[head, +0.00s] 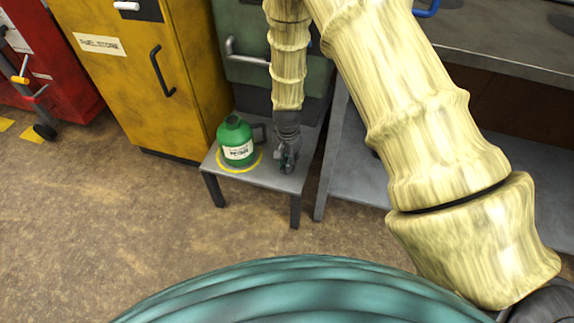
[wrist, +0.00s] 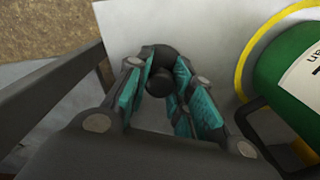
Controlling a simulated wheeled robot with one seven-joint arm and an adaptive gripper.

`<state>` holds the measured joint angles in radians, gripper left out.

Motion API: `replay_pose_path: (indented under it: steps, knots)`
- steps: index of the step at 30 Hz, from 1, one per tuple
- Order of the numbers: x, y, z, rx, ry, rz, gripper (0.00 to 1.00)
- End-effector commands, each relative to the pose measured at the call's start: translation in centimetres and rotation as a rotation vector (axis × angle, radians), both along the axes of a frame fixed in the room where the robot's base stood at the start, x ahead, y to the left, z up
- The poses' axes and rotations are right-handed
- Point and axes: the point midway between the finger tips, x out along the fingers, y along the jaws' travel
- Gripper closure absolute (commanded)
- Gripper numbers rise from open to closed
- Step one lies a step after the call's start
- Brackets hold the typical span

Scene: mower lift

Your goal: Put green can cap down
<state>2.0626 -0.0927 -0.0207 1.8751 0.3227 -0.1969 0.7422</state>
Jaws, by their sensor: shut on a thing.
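The green can (head: 237,150) stands upright on a small grey table, inside a yellow ring. It has a white label, a dark handle on its right side and a dark neck on top. In the wrist view the can (wrist: 295,75) is at the right edge, partly cut off. My gripper (head: 286,166) points down over the right part of the table, beside the can. In the wrist view my gripper (wrist: 162,85) has its teal-padded fingers shut on a dark round cap (wrist: 164,57). I cannot tell whether the cap touches the tabletop.
The small grey table (head: 258,178) has bare room in front of my gripper. A yellow cabinet (head: 140,70) stands behind left and a green cabinet (head: 240,80) behind. A grey workbench (head: 350,165) stands close on the right. The yellow ring (head: 226,168) surrounds the can's base.

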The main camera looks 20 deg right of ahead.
Motion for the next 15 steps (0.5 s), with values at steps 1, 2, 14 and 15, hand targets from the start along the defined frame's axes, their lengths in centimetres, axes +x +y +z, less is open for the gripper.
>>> replay_pose_path:
  steps: [1, 2, 14, 15]
  knots:
    - [-0.04, 0.01, -1.05, 0.000, 0.001, 0.000, 0.93]
    - [-0.02, 0.01, -1.31, 0.001, 0.001, 0.000, 0.93]
    - [0.03, 0.04, -1.67, 0.001, -0.001, 0.000, 0.93]
    - [0.03, 0.04, -1.77, 0.000, -0.001, 0.000, 0.93]
